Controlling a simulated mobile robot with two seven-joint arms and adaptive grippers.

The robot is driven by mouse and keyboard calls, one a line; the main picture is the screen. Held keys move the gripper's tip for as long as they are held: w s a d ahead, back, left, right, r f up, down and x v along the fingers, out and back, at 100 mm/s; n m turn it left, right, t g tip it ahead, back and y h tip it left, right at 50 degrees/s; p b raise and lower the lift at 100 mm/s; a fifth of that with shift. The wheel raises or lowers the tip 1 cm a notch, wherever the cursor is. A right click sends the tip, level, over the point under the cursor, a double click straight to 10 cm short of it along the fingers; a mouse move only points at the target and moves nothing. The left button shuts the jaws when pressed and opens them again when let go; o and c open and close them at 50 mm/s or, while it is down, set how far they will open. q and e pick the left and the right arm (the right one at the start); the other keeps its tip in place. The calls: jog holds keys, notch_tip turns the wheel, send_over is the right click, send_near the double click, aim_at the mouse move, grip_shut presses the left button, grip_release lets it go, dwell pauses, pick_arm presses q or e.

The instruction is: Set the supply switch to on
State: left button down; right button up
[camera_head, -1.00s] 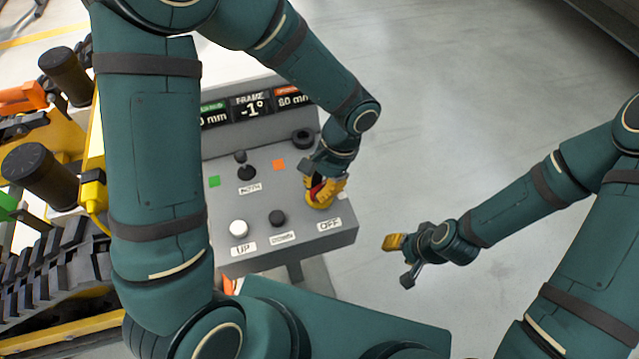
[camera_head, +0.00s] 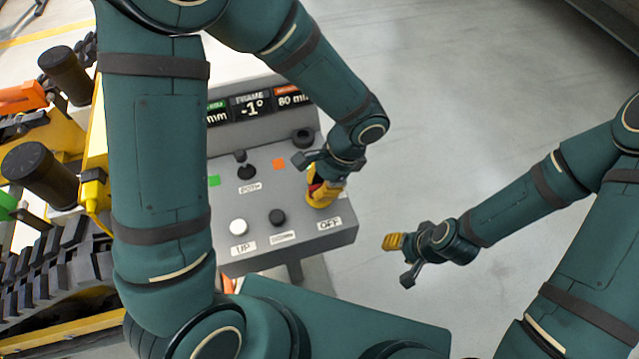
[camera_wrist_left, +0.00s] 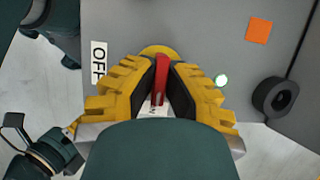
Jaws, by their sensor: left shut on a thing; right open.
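The supply switch shows in the left wrist view as a red handle (camera_wrist_left: 161,78) on a round yellow base (camera_wrist_left: 157,51). My left gripper (camera_wrist_left: 162,88) is shut on the red handle, with a yellow ribbed finger on each side. In the head view my left gripper (camera_head: 322,190) is at the right side of the grey control panel (camera_head: 222,172) and hides most of the switch. An OFF label (camera_head: 329,223) lies in front of it. Another white label (camera_wrist_left: 153,111) is partly hidden between the fingers. My right gripper (camera_head: 400,260) is open and empty, right of the panel.
The panel carries a black joystick (camera_head: 245,170), a white button (camera_head: 238,228), a black button (camera_head: 277,217) and a black ring-shaped knob (camera_wrist_left: 275,97). Tracked machinery stands at the left; the floor at right is clear.

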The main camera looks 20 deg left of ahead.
pick_arm(q)
jog(key=c, duration=1)
grip_release()
jog(key=v, duration=1.2)
jog(key=shift+s, duration=0.15)
